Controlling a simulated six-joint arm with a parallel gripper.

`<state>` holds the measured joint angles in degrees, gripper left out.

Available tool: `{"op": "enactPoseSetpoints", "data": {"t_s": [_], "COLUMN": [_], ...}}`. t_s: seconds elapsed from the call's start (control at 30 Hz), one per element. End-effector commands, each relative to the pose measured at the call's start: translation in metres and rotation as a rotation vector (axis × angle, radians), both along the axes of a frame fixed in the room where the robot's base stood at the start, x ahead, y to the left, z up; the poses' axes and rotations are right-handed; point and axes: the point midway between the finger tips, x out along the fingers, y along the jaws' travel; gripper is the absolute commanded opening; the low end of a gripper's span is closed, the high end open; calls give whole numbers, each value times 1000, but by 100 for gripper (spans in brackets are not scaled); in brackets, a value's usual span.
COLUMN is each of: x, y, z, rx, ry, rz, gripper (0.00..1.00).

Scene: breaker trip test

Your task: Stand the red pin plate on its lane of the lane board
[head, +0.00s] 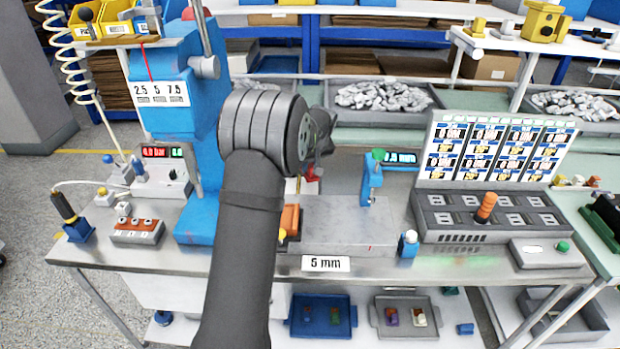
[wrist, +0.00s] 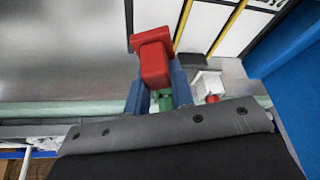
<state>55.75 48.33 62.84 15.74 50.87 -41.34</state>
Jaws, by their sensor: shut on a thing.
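The red pin plate (wrist: 155,62) is between the two blue-grey fingers of my gripper (wrist: 157,82) in the wrist view, and the fingers are shut on it. Its underside and foot are hidden. The white board with yellow and black lines (wrist: 213,22), which looks like the lane board, lies beyond it at the top right. I cannot tell whether the plate touches it. In the head view my gripper (head: 322,130) is mostly hidden behind my wrist. A bit of red shows just below it, too small to identify.
A blue press (head: 165,110) stands left of my arm. A blue stand with a green knob (head: 372,180) is to the right. A sloped panel (head: 490,150) and grey switch box (head: 450,220) fill the right side. A white block with red (wrist: 208,85) sits near my fingers.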

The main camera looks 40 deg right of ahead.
Motion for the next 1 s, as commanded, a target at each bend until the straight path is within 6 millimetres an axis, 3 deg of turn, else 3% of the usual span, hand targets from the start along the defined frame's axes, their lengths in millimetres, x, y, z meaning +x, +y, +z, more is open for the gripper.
{"op": "enactPoseSetpoints", "data": {"t_s": [0.37, 0.77, 0.8, 0.9, 1.0], "x": [0, 0, 0, 0, 0], "y": [0, 0, 0, 0, 0], "z": [-41, -47, -47, -47, -47], "rx": [0, -1, -1, -1, -1], "ry": [0, -1, -1, -1, -1], "rz": [-1, 0, 0, 0, 0], "gripper": [0, 0, 27, 43, 43]}}
